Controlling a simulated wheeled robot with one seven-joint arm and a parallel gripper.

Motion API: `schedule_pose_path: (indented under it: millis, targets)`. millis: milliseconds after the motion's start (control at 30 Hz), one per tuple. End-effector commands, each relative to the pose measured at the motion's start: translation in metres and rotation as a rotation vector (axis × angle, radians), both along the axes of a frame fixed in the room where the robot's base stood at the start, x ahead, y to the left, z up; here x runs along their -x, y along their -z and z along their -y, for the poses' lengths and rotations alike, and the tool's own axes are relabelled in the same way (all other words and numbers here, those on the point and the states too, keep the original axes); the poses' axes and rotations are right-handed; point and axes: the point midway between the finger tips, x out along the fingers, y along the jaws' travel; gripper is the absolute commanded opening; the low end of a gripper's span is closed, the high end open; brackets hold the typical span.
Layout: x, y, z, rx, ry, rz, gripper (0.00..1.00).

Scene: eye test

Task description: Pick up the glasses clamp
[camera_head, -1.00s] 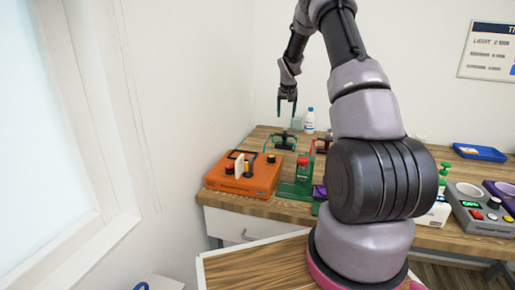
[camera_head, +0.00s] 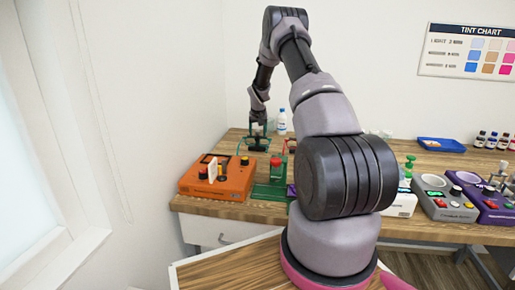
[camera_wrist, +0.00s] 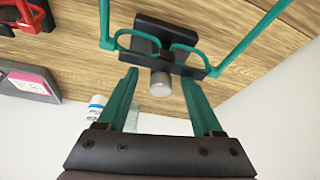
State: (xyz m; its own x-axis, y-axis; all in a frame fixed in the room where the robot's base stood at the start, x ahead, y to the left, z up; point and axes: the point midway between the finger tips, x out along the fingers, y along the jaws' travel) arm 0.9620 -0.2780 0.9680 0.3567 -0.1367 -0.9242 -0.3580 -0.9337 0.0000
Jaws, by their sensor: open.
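A dark clamp (camera_wrist: 195,65) with a teal glasses frame (camera_wrist: 240,45) and a grey round knob (camera_wrist: 160,85) is in the wrist view. In the head view the clamp with its teal frame (camera_head: 257,145) stands on the wooden table, behind the orange device. My gripper (camera_wrist: 159,77) is open, with its two green fingers apart and pointing at the clamp. The knob shows between the fingertips. The fingers hold nothing. In the head view my gripper (camera_head: 258,129) is just above the clamp; contact cannot be told.
A red-framed clamp (camera_wrist: 28,14) is close by. An orange device (camera_head: 216,180), a green stand with a red top (camera_head: 272,188) and a white bottle (camera_head: 281,123) stand near. A blue tray (camera_head: 441,145) and more devices (camera_head: 443,202) are to the right. A wall is behind.

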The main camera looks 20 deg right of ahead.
Motion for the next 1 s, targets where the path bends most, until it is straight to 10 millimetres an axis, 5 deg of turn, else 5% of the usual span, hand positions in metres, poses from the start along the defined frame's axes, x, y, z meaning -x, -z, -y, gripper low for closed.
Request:
schedule_pose_path:
  millis: [133, 300, 333, 1000]
  targets:
    - [-0.0001, -0.0004, -0.0003, 0.000, 0.000, 0.001, 0.67]
    - [-0.0001, -0.0005, -0.0004, 0.000, 0.000, 0.001, 0.06]
    - [-0.0001, -0.0006, -0.0003, 0.000, 0.000, 0.001, 0.00]
    - [-0.0003, -0.0008, -0.0008, 0.000, -0.001, 0.001, 0.00]
